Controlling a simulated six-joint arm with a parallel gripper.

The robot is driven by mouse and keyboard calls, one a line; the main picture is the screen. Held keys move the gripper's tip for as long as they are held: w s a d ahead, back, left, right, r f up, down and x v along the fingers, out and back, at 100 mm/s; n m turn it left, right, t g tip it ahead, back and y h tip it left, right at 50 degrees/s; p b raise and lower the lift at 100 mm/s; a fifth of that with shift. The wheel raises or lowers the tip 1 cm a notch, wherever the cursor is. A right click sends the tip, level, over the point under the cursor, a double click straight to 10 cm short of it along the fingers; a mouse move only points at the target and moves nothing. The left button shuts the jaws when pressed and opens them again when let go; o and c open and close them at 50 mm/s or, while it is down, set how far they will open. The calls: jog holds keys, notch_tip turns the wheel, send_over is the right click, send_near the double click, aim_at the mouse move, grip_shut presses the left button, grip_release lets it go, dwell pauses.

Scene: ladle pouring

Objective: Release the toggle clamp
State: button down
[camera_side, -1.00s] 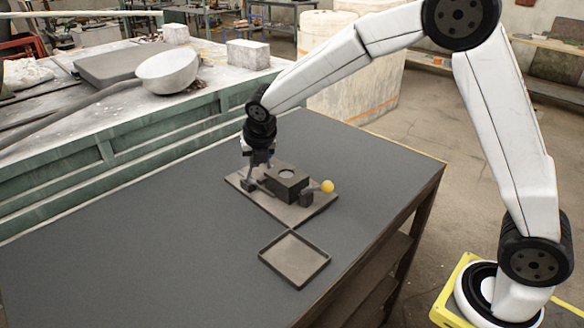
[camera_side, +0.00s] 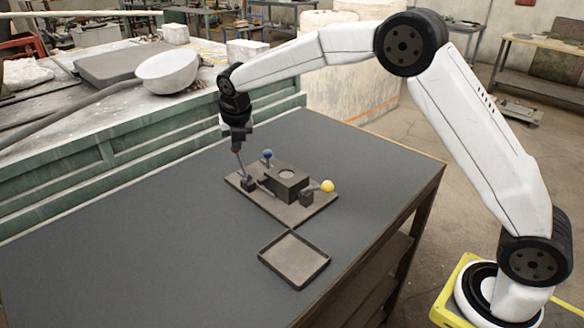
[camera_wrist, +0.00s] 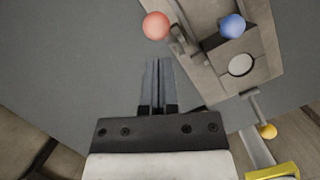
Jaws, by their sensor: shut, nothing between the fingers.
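The clamp fixture stands on a dark base plate (camera_side: 310,212) on the table. A thin lever (camera_side: 241,167) rises steeply at its left end, leaning a little left. Its red knob (camera_wrist: 156,25) shows in the wrist view and is mostly lost behind my gripper in the side view. The block (camera_side: 287,184) holds a pale round disc (camera_wrist: 241,65). A blue knob (camera_side: 267,153) stands behind the block and a yellow knob (camera_side: 327,186) sticks out at its right. My gripper (camera_wrist: 158,65) is shut and empty, close to the red knob; I cannot tell if they touch.
An empty shallow tray (camera_side: 268,259) lies in front of the fixture. The grey table top (camera_side: 130,240) is clear to the left. A green bench (camera_side: 120,150) with a pale bowl (camera_side: 168,68) runs along behind.

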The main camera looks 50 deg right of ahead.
jog(key=shift+w+f, duration=0.15)
jog(key=shift+w, duration=0.55)
jog(key=shift+w+f, duration=0.1)
jog(key=shift+w, duration=0.6)
jog(key=shift+d+f, duration=0.1)
jog(key=shift+d, duration=0.05)
jog(key=w+a+r, duration=0.1)
jog(key=a+r, duration=0.2)
jog(key=r, duration=0.8)
jog(key=shift+w+a+r, duration=0.15)
jog(key=shift+w+r, duration=0.05)
jog(key=shift+w, duration=0.2)
jog(key=shift+s, duration=0.1)
dwell(0.5)
